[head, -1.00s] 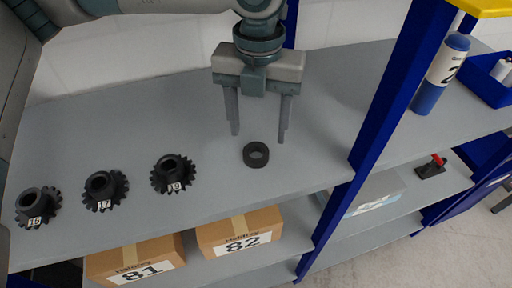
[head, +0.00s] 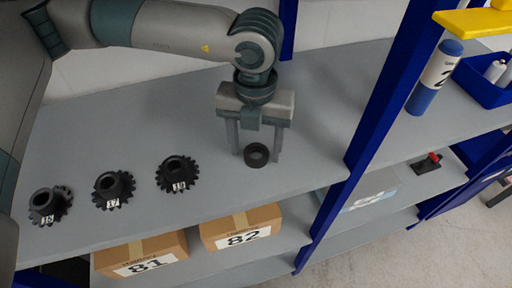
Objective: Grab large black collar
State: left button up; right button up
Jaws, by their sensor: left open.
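The large black collar (head: 257,162) is a dark ring lying flat on the grey shelf (head: 110,140). My left gripper (head: 255,157) comes down from above with its fingers open. One finger is at the left of the collar and the other at its right, and the collar shows between the fingertips. I cannot tell whether either finger touches it. My right gripper is not in view.
Three black gears, labelled 16 (head: 48,206), 17 (head: 113,190) and 18 (head: 178,174), stand to the left on the same shelf. Boxes 81 (head: 143,255) and 82 (head: 243,228) are below. A blue post (head: 372,130) rises to the right.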

pick_arm(q)
jog(key=shift+f, duration=0.45)
jog(key=c, duration=1.1)
jog(key=shift+r, duration=0.15)
